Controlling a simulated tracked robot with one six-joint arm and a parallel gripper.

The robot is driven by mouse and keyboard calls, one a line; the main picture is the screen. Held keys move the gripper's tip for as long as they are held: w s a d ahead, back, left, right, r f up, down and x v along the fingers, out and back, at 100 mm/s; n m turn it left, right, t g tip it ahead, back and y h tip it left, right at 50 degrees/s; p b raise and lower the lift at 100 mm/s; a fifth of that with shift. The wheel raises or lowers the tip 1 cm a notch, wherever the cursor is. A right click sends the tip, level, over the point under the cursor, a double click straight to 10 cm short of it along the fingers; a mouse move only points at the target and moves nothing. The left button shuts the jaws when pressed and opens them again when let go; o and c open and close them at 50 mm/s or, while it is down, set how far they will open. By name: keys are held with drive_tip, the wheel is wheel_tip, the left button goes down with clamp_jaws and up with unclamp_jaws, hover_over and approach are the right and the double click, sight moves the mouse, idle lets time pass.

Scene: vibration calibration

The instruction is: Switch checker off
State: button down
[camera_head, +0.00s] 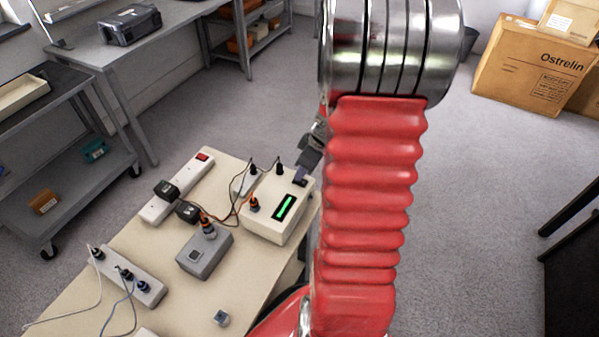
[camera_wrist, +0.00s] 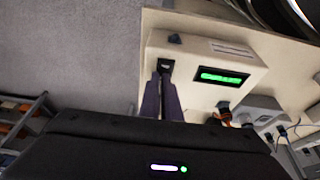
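The checker, a white box (camera_head: 272,222) with a lit green display (camera_head: 285,207), sits at the table's far right corner. It also shows in the wrist view (camera_wrist: 200,92), with its green display (camera_wrist: 222,77) lit. My gripper (camera_head: 300,178) reaches down at the checker's back right corner, partly hidden behind my red arm. In the wrist view my gripper's two dark fingers (camera_wrist: 163,78) are close together, with nothing seen between them. Their tips are at a small black switch (camera_wrist: 165,65) on the checker's top. I cannot tell whether they touch it or which way it is set.
A grey box (camera_head: 204,254) with an orange plug, a white power strip (camera_head: 178,188) with a red switch, and a socket block (camera_head: 128,275) share the table. Cables run between them. Shelves stand at left, cardboard boxes (camera_head: 530,70) at right.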

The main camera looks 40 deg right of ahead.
sight(306, 181)
drive_tip(key=shift+s+f, duration=0.55)
drive_tip(key=shift+s, duration=0.3)
drive_tip(key=shift+w+r, duration=0.1)
drive_tip(key=shift+r, duration=0.5)
drive_tip(key=r, duration=0.3)
drive_tip(key=shift+w+d+r, duration=0.1)
drive_tip(key=shift+d+r, duration=0.2)
drive_tip(key=shift+r, duration=0.1)
drive_tip(key=v, duration=0.9)
drive_tip(key=shift+r, duration=0.35)
drive_tip(key=shift+d, duration=0.1)
